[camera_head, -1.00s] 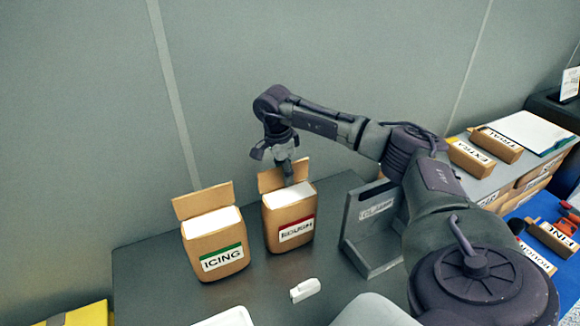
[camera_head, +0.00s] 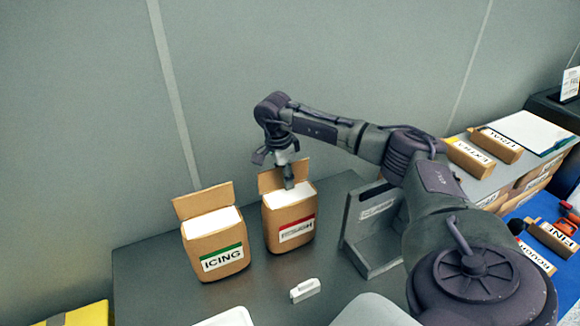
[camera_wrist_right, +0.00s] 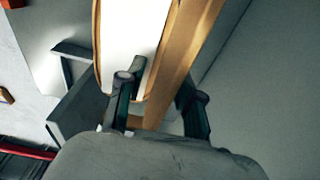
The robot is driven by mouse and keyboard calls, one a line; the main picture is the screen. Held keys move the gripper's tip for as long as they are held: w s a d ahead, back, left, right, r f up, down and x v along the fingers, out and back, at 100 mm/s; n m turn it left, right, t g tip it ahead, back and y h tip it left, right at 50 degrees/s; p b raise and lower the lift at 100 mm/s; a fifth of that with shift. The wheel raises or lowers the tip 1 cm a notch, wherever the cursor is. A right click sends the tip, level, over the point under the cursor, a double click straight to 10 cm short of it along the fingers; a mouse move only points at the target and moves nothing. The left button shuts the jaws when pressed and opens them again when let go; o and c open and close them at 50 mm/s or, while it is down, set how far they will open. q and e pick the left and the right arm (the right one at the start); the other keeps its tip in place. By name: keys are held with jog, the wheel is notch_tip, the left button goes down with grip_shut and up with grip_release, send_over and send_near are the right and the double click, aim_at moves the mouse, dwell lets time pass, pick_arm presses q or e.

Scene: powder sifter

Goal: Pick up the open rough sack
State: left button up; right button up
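The open rough sack (camera_head: 290,215) is a brown bag with a red-striped label, standing upright on the dark table, white powder showing in its open top and a flap raised at the back. My right gripper (camera_head: 287,172) is above it, pointing down at the back of its mouth. In the right wrist view, the two fingers of my right gripper (camera_wrist_right: 160,108) are apart, one on the powder side and one on the far side of the sack's raised flap (camera_wrist_right: 182,60). I cannot tell whether they touch it. My left gripper is out of view.
An open ICING sack (camera_head: 214,240) stands just left of the rough sack. A grey bracket-like stand (camera_head: 372,225) is close on the right. A small white object (camera_head: 305,290) lies in front. Several labelled packs, such as EXTRA (camera_head: 470,157), are at the right.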

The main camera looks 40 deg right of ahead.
grip_shut()
jog(key=shift+w+r, duration=0.1)
jog(key=shift+r, duration=0.05)
dwell(0.4)
